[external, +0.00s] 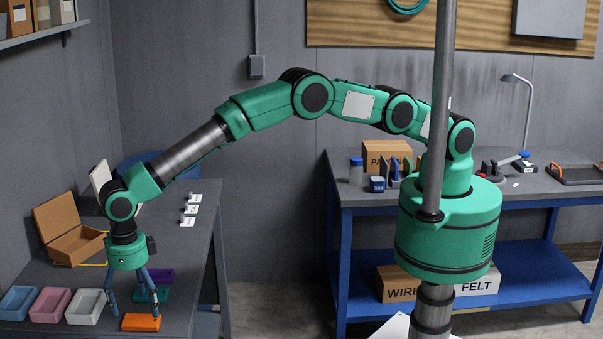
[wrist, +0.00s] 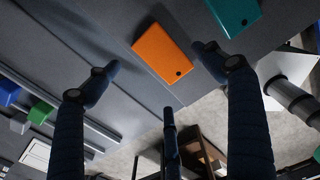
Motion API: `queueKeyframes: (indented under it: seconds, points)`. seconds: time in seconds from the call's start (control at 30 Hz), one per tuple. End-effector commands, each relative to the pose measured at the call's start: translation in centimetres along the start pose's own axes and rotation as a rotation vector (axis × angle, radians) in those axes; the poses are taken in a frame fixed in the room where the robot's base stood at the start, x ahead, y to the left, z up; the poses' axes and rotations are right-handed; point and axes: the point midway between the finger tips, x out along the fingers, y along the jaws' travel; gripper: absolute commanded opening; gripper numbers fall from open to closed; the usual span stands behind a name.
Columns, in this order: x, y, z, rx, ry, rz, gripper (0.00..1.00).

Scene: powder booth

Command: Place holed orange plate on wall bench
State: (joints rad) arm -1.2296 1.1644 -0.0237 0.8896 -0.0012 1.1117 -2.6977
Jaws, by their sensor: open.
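The holed orange plate (external: 141,323) lies flat on the left grey bench (external: 195,255), near its front edge. In the wrist view the orange plate (wrist: 160,50) shows one dark hole near a corner. My gripper (external: 133,298) points down over this bench, with its fingers spread just above and beside the orange plate. In the wrist view my gripper (wrist: 156,60) is open, with fingers to the left and right of the plate and a third finger below it. No finger clearly touches the plate. I cannot tell which bench is the wall bench.
A teal plate (wrist: 235,12) lies close beside the orange one. Several small bins, including a pink one (external: 50,305), and an open cardboard box (external: 68,228) stand to the left. A blue-framed bench (external: 345,265) against the back wall holds a carton, tools and a lamp (external: 527,115).

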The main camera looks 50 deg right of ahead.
Motion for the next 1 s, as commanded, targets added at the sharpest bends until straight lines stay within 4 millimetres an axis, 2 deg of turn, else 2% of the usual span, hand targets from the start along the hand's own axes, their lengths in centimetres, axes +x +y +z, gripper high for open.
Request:
queueKeyframes:
  seconds: [0.2,0.4,0.6,1.0]
  points:
    - [-3.7,0.0,0.0,0.000,-0.001,0.001,0.82]
    - [-5.9,0.0,0.0,0.000,0.001,0.000,0.82]
    - [-6.7,0.0,0.0,0.000,0.001,0.000,0.82]
    - [-6.8,0.0,0.0,0.000,0.000,0.000,0.82]
